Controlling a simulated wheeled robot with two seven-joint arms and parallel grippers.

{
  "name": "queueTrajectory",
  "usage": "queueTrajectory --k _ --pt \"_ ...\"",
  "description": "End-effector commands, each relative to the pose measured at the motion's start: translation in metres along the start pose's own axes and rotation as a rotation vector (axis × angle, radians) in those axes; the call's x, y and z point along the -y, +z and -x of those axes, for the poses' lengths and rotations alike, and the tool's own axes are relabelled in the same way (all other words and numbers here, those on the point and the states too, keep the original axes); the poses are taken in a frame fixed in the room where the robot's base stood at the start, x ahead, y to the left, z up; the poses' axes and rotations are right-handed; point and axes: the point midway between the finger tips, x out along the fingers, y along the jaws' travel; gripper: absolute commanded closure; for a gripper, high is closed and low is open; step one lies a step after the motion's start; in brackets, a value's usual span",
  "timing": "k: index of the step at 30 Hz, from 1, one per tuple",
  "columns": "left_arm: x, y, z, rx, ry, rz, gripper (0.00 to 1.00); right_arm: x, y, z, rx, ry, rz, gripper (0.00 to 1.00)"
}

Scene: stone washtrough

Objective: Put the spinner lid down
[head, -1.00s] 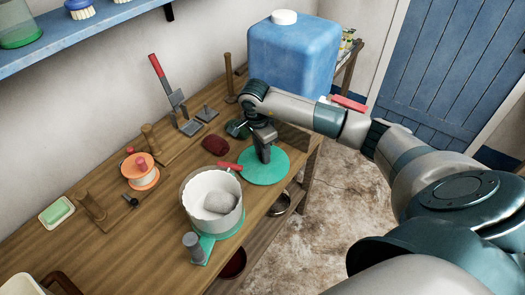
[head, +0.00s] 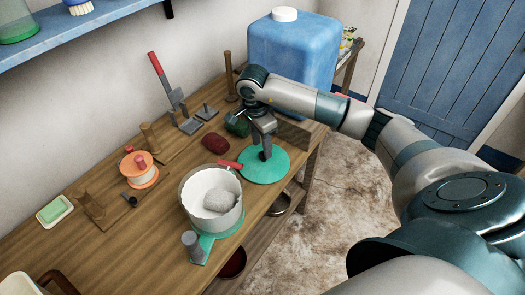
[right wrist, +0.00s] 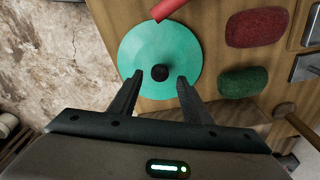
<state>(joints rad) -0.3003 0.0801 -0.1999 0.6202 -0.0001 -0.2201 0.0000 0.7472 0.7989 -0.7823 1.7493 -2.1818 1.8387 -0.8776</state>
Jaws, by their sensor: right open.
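The spinner lid is a flat teal disc (head: 279,172) with a small black knob; it lies flat on the wooden bench, right of the spinner. In the right wrist view the whole lid (right wrist: 135,60) shows, with its knob just beyond my fingertips. My right gripper (head: 264,153) is open and empty, pointing down just above the knob; its two fingers (right wrist: 168,77) stand apart in the wrist view. The spinner (head: 212,205) is a grey pot with a white inner basket and a pale grey lump inside, on a teal base. My left gripper is not in view.
A red handle (head: 229,164) lies between spinner and lid. Dark red (head: 215,143) and green (head: 237,125) sponge-like pads lie behind. A big blue container (head: 293,55) stands at the back. The bench edge is close to the lid's right side.

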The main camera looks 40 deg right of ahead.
Motion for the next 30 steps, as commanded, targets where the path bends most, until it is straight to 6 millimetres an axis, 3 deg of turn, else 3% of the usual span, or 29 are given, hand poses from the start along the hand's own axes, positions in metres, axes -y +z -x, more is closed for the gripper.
queueTrajectory --k 8,13,20,30 --pt "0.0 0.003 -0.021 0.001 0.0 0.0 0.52 0.002 0.0 0.049 0.0 -0.006 0.001 0.56" --pt "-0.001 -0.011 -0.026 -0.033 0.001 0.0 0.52 0.001 0.0 0.073 0.0 -0.003 0.001 0.56" --pt "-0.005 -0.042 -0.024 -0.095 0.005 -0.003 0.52 0.0 0.0 0.086 0.0 0.0 0.001 0.56" --pt "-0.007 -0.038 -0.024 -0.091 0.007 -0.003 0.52 0.0 0.0 0.088 0.0 0.0 0.0 0.56"
